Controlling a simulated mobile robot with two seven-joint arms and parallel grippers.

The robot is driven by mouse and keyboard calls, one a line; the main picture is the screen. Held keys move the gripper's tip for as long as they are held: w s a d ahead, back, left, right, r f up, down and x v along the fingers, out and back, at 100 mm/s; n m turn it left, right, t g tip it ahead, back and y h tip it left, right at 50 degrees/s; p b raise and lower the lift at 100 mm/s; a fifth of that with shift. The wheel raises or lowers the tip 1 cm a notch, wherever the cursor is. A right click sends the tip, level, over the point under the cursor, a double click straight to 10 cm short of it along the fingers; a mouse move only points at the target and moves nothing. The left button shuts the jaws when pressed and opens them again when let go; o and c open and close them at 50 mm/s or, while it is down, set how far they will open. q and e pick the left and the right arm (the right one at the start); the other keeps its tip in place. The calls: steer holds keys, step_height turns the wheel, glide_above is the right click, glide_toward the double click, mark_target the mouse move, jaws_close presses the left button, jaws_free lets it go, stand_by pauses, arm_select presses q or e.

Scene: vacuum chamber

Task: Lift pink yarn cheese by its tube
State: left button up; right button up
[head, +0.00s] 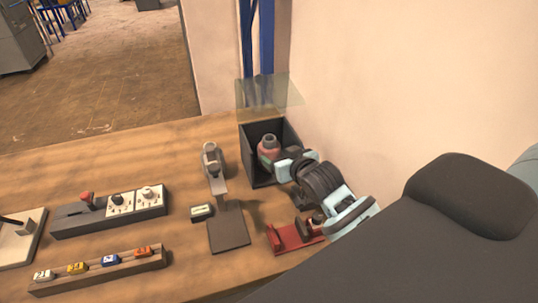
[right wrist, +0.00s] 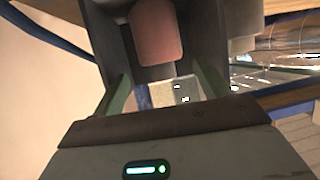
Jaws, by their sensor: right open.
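The pink yarn cheese (head: 266,149) sits inside a dark open-fronted box at the back of the table. Its grey tube (head: 269,139) sticks up from the top. My right gripper (head: 280,157) is open at the box's front, close to the right side of the pink body. In the right wrist view the pink body (right wrist: 156,32) shows beyond the two green fingers (right wrist: 163,88), and nothing is seen between the fingertips. I cannot tell whether a finger touches it. My left gripper is in neither view.
The dark box (head: 258,179) has a clear panel (head: 268,91) above it. A grey device on a stand (head: 228,232), a small display (head: 202,212), a red holder (head: 292,236), a control panel (head: 108,209) and a numbered rack (head: 100,275) stand nearby. A wall rises at right.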

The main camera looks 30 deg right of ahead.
mark_target(272, 149)
steer(key=shift+x, duration=1.35)
steer(key=shift+w, duration=0.1)
steer(key=shift+x, duration=2.7)
steer(key=shift+c, duration=0.4)
steer(key=c, duration=0.7)
